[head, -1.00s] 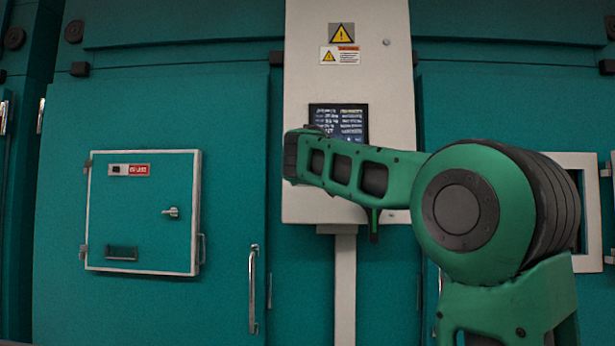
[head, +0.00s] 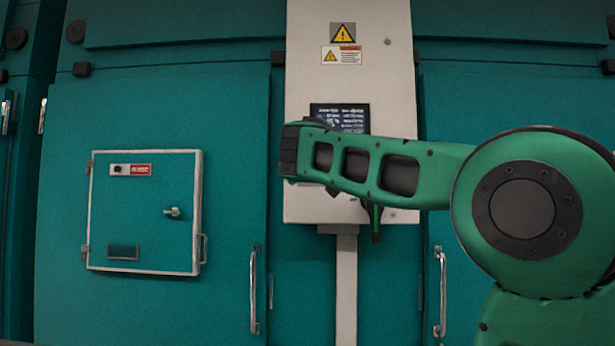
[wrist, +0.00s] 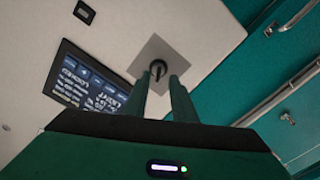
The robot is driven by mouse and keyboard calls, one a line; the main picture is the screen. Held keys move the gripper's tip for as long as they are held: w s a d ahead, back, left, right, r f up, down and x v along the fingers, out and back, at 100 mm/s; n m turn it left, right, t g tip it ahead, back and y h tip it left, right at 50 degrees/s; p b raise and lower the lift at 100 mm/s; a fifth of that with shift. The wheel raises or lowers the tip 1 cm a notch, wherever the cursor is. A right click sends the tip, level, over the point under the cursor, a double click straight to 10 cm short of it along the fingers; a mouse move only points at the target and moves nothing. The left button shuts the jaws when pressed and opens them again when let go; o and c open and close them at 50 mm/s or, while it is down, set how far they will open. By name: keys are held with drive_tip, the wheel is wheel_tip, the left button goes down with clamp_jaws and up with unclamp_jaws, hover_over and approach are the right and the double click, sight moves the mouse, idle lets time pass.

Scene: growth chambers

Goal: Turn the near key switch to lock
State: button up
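The key switch (wrist: 158,68) is a small dark knob on a square grey plate (wrist: 172,52) on the pale control box, seen in the wrist view. My gripper (wrist: 157,84) faces it with two green fingers apart, one on each side below the knob in the picture. I see a gap between the fingers and nothing held. I cannot tell whether the fingertips reach past the knob. In the head view my arm hides the switch, and only part of my gripper (head: 376,220) shows below the arm.
The pale control box (head: 390,80) carries a lit screen (head: 342,115) and warning labels (head: 342,54). A dark square fitting (wrist: 84,12) shows in the wrist view. Teal chamber doors with long handles (head: 254,290) flank the box. A small hatch (head: 150,220) is at left.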

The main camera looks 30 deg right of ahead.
drive_tip(key=v, duration=0.6)
drive_tip(key=shift+f, duration=0.1)
idle(0.3)
drive_tip(key=s+d+f+m+g+y, duration=0.1)
drive_tip(key=s+d+f+g, duration=0.2)
drive_tip(key=f, duration=0.7)
drive_tip(key=s+d+f+m+g+y, duration=0.15)
drive_tip(key=s+f, duration=0.35)
drive_tip(key=f, duration=0.6)
drive_tip(key=s+d+f+g+y, duration=0.25)
drive_tip(key=s+f, duration=0.25)
drive_tip(key=f, duration=0.5)
drive_tip(key=s+a+f+m+g+y, duration=0.1)
drive_tip(key=s+a+f+g, duration=0.3)
drive_tip(key=s+f, duration=0.7)
drive_tip(key=s+a+f+m+g+y, duration=0.2)
drive_tip(key=s+a+f+g+y, duration=0.2)
drive_tip(key=s+f, duration=0.7)
drive_tip(key=s+a, duration=0.1)
drive_tip(key=s, duration=0.2)
drive_tip(key=shift+f, duration=0.3)
drive_tip(key=shift+w+a, duration=0.1)
